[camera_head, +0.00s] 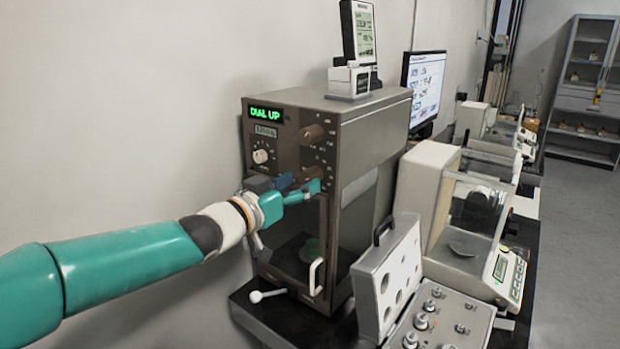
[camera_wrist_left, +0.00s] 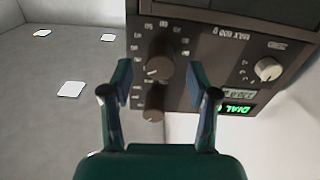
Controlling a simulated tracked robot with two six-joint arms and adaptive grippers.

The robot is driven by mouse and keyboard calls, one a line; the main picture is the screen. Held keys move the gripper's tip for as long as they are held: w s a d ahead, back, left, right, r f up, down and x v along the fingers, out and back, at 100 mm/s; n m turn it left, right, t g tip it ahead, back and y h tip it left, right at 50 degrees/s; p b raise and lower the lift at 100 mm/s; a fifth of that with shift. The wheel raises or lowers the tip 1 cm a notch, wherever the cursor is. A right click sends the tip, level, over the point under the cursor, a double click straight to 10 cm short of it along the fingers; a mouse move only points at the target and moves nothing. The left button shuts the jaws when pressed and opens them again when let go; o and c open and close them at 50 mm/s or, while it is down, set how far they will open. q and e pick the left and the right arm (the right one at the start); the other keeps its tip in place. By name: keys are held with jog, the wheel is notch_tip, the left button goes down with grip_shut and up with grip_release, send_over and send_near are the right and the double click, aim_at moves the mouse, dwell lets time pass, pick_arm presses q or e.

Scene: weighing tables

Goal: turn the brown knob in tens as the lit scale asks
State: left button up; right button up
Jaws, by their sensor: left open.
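The lit scale is a grey-brown balance (camera_head: 358,132) with a green display (camera_head: 264,113) reading "DIAL UP". A smaller counter window (camera_head: 265,131) sits below it; I cannot read its digits. Two brown knobs are on its front, an upper one (camera_head: 311,134) and a lower one (camera_head: 309,173). The wrist view is upside down and shows the lower knob (camera_wrist_left: 158,62) between and beyond my open fingers, and the upper knob (camera_wrist_left: 153,114). My left gripper (camera_head: 299,186) is open at the lower knob; contact cannot be told. My right gripper is not in view.
A pale knob (camera_head: 260,156) is left of the brown ones. Below is a glass door with a white handle (camera_head: 316,277). A weight case (camera_head: 390,276) with an open lid and a glass-sided balance (camera_head: 468,212) stand at right. A monitor (camera_head: 424,86) is behind.

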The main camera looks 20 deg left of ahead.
aim_at(305, 181)
pick_arm(q)
jog(key=shift+x, duration=1.7)
jog(key=c, duration=1)
grip_shut()
jog(key=shift+f+m, duration=0.1)
jog(key=shift+m, duration=0.3)
jog(key=shift+m+b, duration=0.4)
jog(key=shift+m, duration=0.4)
jog(key=shift+m+b, duration=0.6)
jog(key=shift+m, duration=1.1)
